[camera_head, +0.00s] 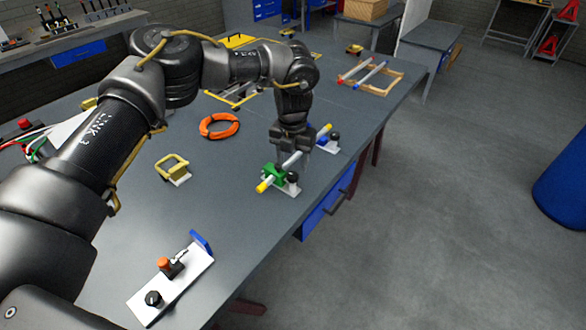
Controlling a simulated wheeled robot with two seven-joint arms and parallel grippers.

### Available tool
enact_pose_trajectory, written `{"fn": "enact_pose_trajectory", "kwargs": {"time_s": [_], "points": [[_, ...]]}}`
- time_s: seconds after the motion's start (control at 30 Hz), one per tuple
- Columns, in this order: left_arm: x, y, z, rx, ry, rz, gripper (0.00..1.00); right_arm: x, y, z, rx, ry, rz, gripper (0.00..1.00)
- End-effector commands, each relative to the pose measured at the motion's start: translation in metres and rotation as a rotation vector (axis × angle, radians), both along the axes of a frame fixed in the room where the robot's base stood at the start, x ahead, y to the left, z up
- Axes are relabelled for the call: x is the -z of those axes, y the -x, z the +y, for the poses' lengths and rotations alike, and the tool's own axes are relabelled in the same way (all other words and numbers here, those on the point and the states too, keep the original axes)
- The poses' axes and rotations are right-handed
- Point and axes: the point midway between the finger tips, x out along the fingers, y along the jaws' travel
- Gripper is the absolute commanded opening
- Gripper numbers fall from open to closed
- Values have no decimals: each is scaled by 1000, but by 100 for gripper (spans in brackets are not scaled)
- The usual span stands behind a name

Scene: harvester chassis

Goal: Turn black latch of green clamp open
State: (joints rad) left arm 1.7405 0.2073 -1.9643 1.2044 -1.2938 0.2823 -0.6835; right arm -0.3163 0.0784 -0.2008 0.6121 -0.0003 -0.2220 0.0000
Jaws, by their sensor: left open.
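The green clamp (274,172) sits on a small white base near the right edge of the grey table (215,220). A white rod with yellow ends (266,185) runs through it. A black knob-like part (293,178), which may be the latch, shows at the clamp's right side. My left gripper (292,152) points down just behind the clamp, close over the rod. It is open; I cannot tell whether its fingers touch the rod or the clamp. My right gripper is not in view.
A blue clamp with a black knob (333,137) stands just behind the gripper. An orange ring (219,126) and a yellow handle block (173,168) lie to the left. A white plate with an orange-topped part (170,285) lies in front. Bare tabletop separates them.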

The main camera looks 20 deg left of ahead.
Motion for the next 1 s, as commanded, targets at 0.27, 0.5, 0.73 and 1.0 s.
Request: {"fn": "enact_pose_trajectory", "kwargs": {"time_s": [0.27,0.5,0.73,1.0], "points": [[40,0,0,-1,1,1,53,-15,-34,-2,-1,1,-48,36],[51,0,0,1,0,-1,53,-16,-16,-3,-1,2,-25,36],[52,0,0,1,1,-1,50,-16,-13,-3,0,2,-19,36],[51,0,0,1,1,-1,14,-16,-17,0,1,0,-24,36]]}}
